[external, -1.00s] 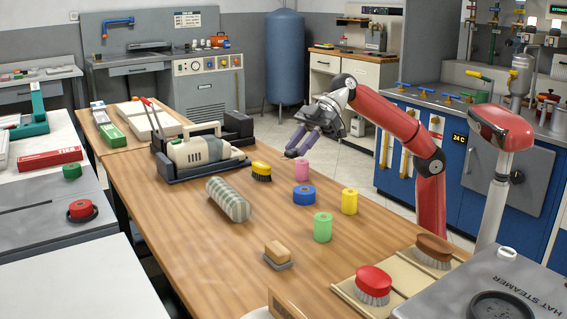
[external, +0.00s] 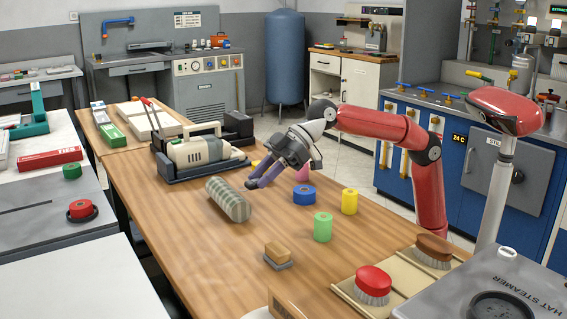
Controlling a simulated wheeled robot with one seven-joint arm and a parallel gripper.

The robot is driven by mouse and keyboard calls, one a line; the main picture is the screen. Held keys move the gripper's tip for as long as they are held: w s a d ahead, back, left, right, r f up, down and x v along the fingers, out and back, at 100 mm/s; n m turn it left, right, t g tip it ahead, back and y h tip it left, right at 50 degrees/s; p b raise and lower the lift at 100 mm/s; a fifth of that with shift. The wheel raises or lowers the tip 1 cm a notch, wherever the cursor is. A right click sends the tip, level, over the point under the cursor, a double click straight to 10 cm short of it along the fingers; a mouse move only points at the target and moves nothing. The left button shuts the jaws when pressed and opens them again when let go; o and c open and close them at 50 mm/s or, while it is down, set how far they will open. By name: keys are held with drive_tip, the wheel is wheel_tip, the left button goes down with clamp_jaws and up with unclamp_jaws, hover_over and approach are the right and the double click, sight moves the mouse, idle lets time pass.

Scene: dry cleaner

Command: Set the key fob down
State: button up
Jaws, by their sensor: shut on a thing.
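My gripper (external: 254,184) is over the wooden table (external: 190,268), fingers pointing down and to the left, just right of a striped roll (external: 228,200). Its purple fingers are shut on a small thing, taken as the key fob.
Blue (external: 304,196), yellow (external: 349,201) and green (external: 322,227) spools stand to the right. The table's front left is clear.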

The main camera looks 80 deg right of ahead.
sight(266, 230)
wheel_tip(266, 230, down, 12)
drive_tip(key=shift+f+b, duration=0.15)
drive_tip(key=shift+b, duration=1.1)
drive_tip(key=shift+f, duration=0.1)
drive_tip(key=shift+f+b, duration=0.15)
drive_tip(key=shift+b, duration=0.15)
drive_tip(key=o, duration=1)
drive_tip(key=shift+o, duration=0.2)
drive_tip(key=shift+r+p, duration=0.3)
drive_tip(key=shift+s+d+r, duration=0.15)
drive_tip(key=shift+d+r, duration=0.05)
drive_tip(key=v, duration=1.1)
drive_tip(key=shift+s+d+r, duration=0.1)
